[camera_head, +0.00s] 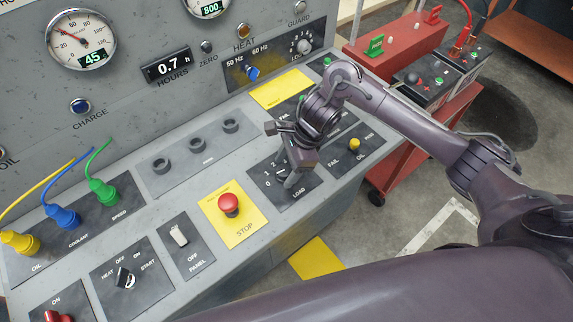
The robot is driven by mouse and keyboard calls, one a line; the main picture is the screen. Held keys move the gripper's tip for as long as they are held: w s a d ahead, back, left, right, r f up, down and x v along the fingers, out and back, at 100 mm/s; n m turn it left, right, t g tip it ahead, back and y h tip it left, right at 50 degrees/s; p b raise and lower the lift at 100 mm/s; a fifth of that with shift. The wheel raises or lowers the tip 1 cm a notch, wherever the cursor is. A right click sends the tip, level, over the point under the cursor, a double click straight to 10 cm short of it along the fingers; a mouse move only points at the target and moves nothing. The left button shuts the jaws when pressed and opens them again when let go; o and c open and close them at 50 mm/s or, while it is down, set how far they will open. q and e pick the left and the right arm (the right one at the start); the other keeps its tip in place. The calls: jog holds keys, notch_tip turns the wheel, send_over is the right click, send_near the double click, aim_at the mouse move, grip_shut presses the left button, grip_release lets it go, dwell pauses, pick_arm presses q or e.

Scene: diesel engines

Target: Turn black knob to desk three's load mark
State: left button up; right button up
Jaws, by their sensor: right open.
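A dark plate marked LOAD (303,190) lies on the sloping console top. Its number marks show only in part; a 0 and a 1 can be read at the left. The black knob on this plate is mostly hidden behind my right gripper (289,168), so its pointing direction cannot be told. My right gripper reaches down over the knob from above, with its jaws open. Whether the fingers touch the knob cannot be told. My left gripper is out of view.
A red STOP button (229,204) stands on a yellow plate just left of the LOAD plate. A yellow-knobbed OIL plate (353,145) is close on the right. A small dial (304,46) and a blue switch (252,72) are on the upright panel. A red cart (440,130) stands beyond.

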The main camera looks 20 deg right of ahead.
jog(key=c, duration=1)
jog(key=shift+o, duration=0.2)
